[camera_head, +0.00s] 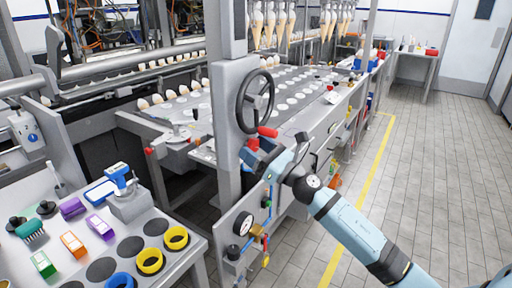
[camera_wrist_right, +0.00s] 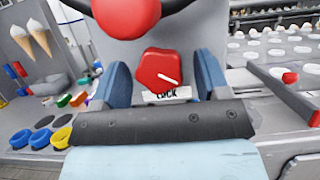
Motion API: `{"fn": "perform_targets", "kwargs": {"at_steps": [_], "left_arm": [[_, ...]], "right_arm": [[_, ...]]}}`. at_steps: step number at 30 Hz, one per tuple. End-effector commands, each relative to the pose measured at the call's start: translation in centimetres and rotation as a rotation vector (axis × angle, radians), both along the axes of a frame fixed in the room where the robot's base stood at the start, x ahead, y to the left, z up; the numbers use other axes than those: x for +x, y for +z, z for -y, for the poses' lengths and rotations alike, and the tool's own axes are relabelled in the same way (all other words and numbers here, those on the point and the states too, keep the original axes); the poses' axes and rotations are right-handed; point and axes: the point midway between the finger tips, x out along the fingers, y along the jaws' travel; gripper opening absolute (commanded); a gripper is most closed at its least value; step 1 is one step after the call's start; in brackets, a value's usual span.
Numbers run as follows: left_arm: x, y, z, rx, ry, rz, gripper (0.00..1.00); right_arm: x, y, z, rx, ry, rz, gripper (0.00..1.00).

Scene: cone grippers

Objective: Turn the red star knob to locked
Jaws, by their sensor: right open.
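The red star knob (camera_wrist_right: 158,66) is on a grey panel in the middle of the right wrist view. Its white pointer line slants to the lower right. A white label (camera_wrist_right: 166,95) reading LOCK sits just below it, partly hidden by my gripper. My right gripper (camera_wrist_right: 162,78) is open, with one blue finger on each side of the knob; I cannot tell whether they touch it. In the head view my right gripper (camera_head: 258,152) is at the grey post, below the black handwheel, and mostly hides the knob. My left gripper is not in view.
The black handwheel (camera_head: 255,100) with its red handle (camera_head: 267,131) is close above my gripper. A gauge (camera_head: 243,223) and small valves are below. A table (camera_head: 190,232) with cups and coloured boxes stands at the left. The tiled floor at the right is clear.

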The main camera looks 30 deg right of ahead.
Motion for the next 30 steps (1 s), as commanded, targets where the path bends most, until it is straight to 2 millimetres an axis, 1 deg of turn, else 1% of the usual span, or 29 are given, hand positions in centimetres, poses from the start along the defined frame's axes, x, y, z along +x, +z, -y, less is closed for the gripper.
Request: {"fn": "perform_targets", "kwargs": {"at_steps": [5, 6, 11, 12, 17, 22, 30], "left_arm": [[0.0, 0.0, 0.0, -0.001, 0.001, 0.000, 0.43], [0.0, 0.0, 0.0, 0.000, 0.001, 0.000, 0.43], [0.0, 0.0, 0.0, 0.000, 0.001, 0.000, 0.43], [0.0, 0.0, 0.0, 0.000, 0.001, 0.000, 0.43], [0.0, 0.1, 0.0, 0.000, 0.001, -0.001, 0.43], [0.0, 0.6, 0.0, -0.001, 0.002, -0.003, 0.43], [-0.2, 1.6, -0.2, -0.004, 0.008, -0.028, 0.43]], "right_arm": [[0.0, 0.0, 0.0, 0.000, 0.000, 0.000, 0.69], [0.0, 0.0, 0.0, 0.000, 0.000, 0.000, 0.59], [0.0, 0.0, 0.0, 0.000, 0.000, 0.000, 0.23], [0.0, 0.0, 0.0, 0.000, 0.000, 0.000, 0.21], [0.0, 0.0, 0.0, 0.005, 0.000, -0.002, 0.21], [0.0, 0.2, 0.0, 0.043, -0.001, -0.018, 0.21], [-0.1, 0.5, -0.1, 0.203, -0.001, -0.084, 0.21]]}}
